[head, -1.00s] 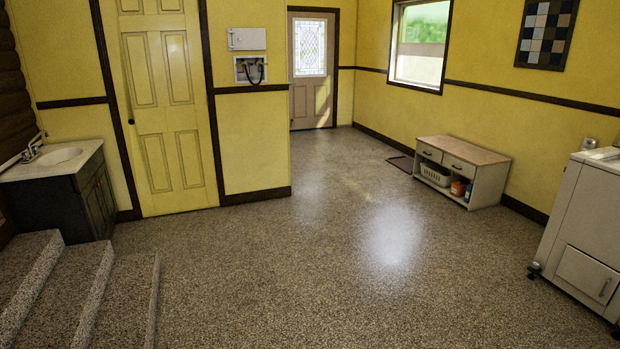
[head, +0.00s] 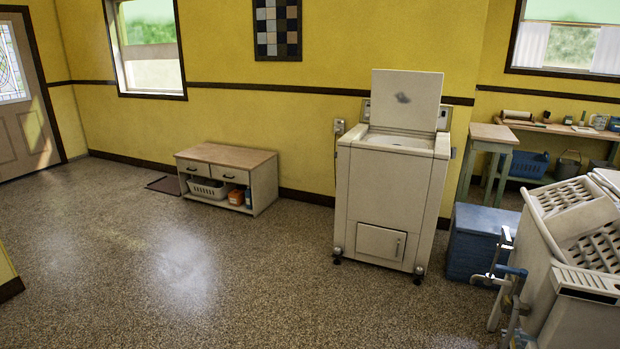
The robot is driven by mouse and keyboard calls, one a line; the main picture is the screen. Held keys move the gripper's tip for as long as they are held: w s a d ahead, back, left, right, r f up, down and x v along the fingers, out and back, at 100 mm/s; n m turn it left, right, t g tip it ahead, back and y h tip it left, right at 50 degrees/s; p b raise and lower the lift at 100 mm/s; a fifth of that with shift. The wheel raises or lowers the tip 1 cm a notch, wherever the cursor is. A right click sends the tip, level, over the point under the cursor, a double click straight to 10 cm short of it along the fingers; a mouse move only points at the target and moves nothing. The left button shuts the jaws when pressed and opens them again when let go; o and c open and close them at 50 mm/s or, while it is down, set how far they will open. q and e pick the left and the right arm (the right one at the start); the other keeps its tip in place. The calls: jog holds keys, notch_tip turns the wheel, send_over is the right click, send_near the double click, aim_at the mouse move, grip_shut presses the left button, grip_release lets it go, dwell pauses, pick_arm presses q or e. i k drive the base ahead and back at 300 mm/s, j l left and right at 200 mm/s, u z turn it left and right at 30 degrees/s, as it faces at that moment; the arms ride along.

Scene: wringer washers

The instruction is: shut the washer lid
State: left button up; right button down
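The washer (head: 386,204) is a white, boxy machine on casters against the yellow wall, right of the middle in the head view. The top opening (head: 397,140) shows in front of the lid. A small closed door is low on the washer's front. Neither of my grippers is in view.
A low wooden-topped bench (head: 228,176) stands left of the washer. A blue chest (head: 478,242) and a small table (head: 492,146) are right of it. A second white machine (head: 575,265) stands at the near right. The floor (head: 200,270) before the washer is clear.

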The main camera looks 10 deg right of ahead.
aim_at(400, 99)
jog(key=i+l+z, duration=0.35)
jog(key=i, duration=0.2)
jog(key=i+z, duration=0.35)
jog(key=i, duration=0.15)
jog(key=i+j+z, duration=0.1)
jog(key=i+z, duration=0.25)
jog(key=i, duration=0.2)
